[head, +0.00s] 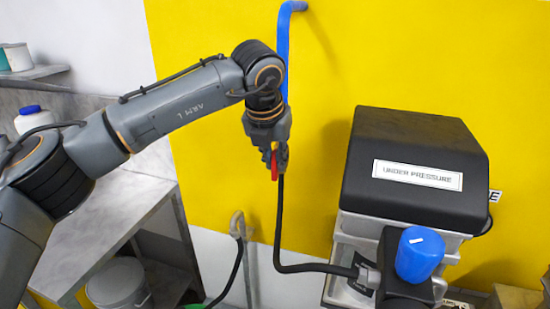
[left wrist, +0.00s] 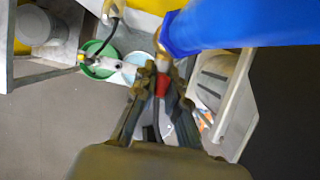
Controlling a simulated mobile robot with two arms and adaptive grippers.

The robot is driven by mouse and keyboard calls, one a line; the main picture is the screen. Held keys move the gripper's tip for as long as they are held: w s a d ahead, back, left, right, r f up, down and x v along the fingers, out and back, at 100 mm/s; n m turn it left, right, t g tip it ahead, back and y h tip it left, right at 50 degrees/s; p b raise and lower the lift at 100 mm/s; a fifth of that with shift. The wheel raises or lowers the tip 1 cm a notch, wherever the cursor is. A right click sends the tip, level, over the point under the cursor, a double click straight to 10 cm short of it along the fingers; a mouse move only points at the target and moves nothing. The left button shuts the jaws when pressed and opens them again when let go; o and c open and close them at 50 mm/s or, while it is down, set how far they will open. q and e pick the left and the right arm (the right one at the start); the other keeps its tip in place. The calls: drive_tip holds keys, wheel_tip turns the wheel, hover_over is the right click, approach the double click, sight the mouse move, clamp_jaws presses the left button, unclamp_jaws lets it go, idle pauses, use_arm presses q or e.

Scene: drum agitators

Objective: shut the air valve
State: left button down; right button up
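The air valve sits at the lower end of a blue pipe (head: 283,60) on the yellow wall; my left gripper hides most of its body. Its red handle (head: 274,166) points down, roughly in line with the pipe and the black hose. My left gripper (head: 277,153) is at the valve, pointing down. In the left wrist view its fingers (left wrist: 163,80) close in on both sides of the red handle (left wrist: 162,86), seemingly gripping it. The blue pipe (left wrist: 240,22) crosses the top right there. My right gripper is not in view.
A black hose (head: 280,225) runs from the valve to a machine with a black cover (head: 415,165) labelled "UNDER PRESSURE" and a blue cap (head: 420,258). A steel table (head: 110,225) stands at left, with a lidded bucket (head: 117,283) beneath.

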use_arm(q)
drive_tip(key=shift+b, duration=0.3)
drive_tip(key=y+b, duration=0.1)
drive_tip(key=t+y+b, duration=0.1)
drive_tip(key=shift+d+f+m+y, duration=0.2)
drive_tip(key=shift+d+m+y, duration=0.1)
drive_tip(key=shift+s+d+m+t+y+b, duration=0.1)
drive_tip(key=shift+m+t+y+b, duration=0.2)
drive_tip(key=shift+y+b, duration=0.5)
drive_tip(key=shift+s+d+m+t+y+b, duration=0.1)
drive_tip(key=shift+t+y+b, duration=0.3)
drive_tip(key=shift+y+b, duration=0.4)
drive_tip(key=c, duration=1.4)
unclamp_jaws()
